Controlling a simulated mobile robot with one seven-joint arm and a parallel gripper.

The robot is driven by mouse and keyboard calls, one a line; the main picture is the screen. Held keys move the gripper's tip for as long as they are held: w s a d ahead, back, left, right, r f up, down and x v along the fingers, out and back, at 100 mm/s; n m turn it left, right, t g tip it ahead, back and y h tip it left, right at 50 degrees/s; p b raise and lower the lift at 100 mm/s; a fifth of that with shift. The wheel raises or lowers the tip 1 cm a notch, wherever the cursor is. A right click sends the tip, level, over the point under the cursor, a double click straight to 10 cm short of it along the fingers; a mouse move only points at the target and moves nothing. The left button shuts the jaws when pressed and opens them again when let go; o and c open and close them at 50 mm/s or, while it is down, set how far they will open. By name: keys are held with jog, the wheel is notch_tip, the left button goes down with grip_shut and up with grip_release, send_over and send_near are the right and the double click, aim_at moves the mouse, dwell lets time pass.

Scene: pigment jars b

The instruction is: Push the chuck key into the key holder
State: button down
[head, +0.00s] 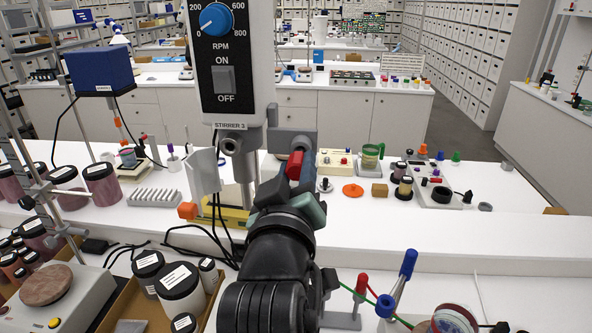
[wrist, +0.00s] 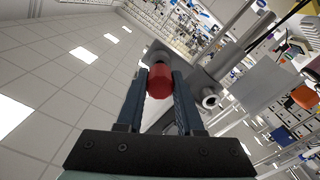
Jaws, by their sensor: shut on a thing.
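My gripper (head: 298,172) is in front of the stirrer, right of its chuck (head: 241,148). It is shut on the red handle of the chuck key (head: 294,165). In the wrist view the red handle (wrist: 160,82) sits between both fingers of my gripper (wrist: 160,90), with a grey round part just beyond it. A grey block (head: 291,138) shows behind the gripper, right of the chuck; it looks like the key holder. How far the key's tip is from it or in it is hidden.
The stirrer's control box (head: 233,60) stands above and left of my gripper. Jars (head: 102,184) stand on the left bench. Small parts lie right, including an orange disc (head: 352,190).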

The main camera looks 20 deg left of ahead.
jog(key=shift+x, duration=0.85)
jog(key=shift+c, duration=2.3)
grip_release()
jog(key=p+v, duration=0.8)
jog(key=v, duration=0.5)
